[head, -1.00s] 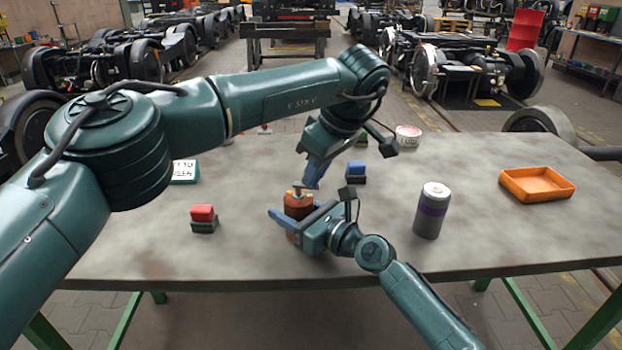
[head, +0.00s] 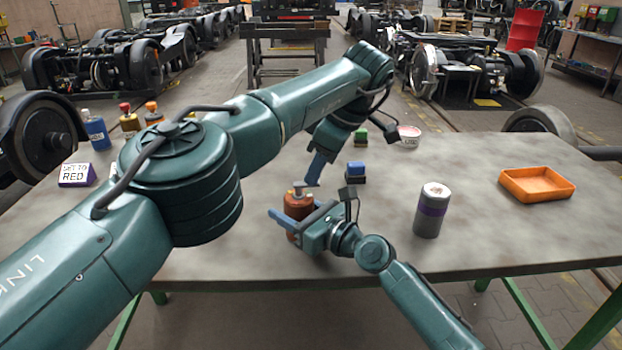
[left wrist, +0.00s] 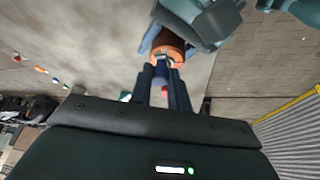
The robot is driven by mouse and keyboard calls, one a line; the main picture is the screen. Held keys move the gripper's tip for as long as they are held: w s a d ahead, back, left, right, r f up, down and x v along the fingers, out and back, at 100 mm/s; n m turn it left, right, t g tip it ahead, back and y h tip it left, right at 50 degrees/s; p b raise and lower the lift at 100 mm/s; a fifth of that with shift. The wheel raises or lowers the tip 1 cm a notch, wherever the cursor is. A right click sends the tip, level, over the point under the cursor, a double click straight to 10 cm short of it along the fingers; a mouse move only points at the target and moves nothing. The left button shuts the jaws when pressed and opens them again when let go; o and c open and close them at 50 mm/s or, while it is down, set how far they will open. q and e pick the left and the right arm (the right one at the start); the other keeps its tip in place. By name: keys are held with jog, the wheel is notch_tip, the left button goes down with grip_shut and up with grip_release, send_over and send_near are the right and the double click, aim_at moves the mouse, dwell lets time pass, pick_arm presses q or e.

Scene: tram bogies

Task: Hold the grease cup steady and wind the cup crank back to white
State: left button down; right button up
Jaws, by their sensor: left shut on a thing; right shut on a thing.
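The grease cup (head: 297,207), a small orange-brown pot, stands near the front edge of the table. My right gripper (head: 292,222) is shut around its body from the right. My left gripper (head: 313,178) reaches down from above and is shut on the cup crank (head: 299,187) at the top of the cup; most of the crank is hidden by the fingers. In the left wrist view, the grease cup (left wrist: 167,42) is just beyond the fingers of my left gripper (left wrist: 162,80). The sign (head: 77,174) at the left reads "SET TO RED".
A blue bottle (head: 96,132) stands at left.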

pick_arm(q)
jog(key=shift+a, duration=0.1)
pick_arm(e)
jog(key=shift+f, duration=0.1)
pick_arm(q)
jog(key=c, duration=1.3)
grip_release()
jog(key=shift+o, duration=0.2)
pick_arm(e)
jog(key=o, duration=1.1)
